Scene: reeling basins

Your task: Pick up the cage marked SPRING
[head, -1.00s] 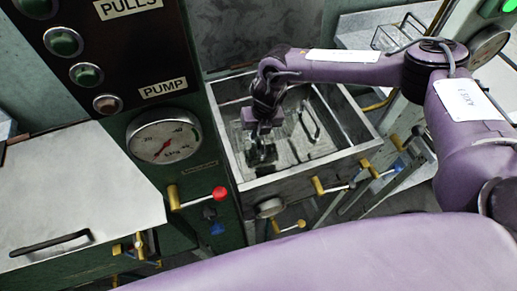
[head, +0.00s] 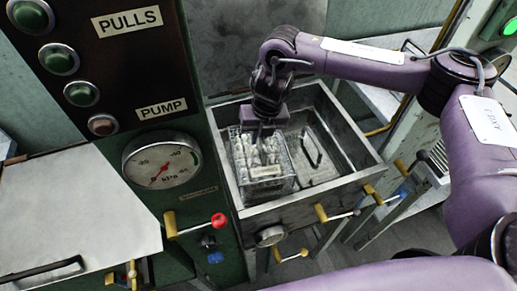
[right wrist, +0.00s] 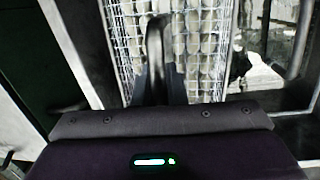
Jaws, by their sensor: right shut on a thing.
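A wire mesh cage (head: 263,184) filled with pale, rounded pieces is at the left side of the open metal basin (head: 367,164). It bears a small pale label (head: 265,171), too small to read. My right gripper (head: 265,134) is above the cage, shut on its handle. In the right wrist view the fingers (right wrist: 155,92) close on the upright handle loop (right wrist: 157,40), with the cage mesh (right wrist: 205,45) behind. The cage looks upright and raised in the basin; its bottom is hard to see. My left gripper is not in view.
A green panel with a pressure gauge (head: 161,162) stands close on the left. A red-knobbed lever (head: 217,220) and yellow valve handles (head: 322,213) stick out in front.

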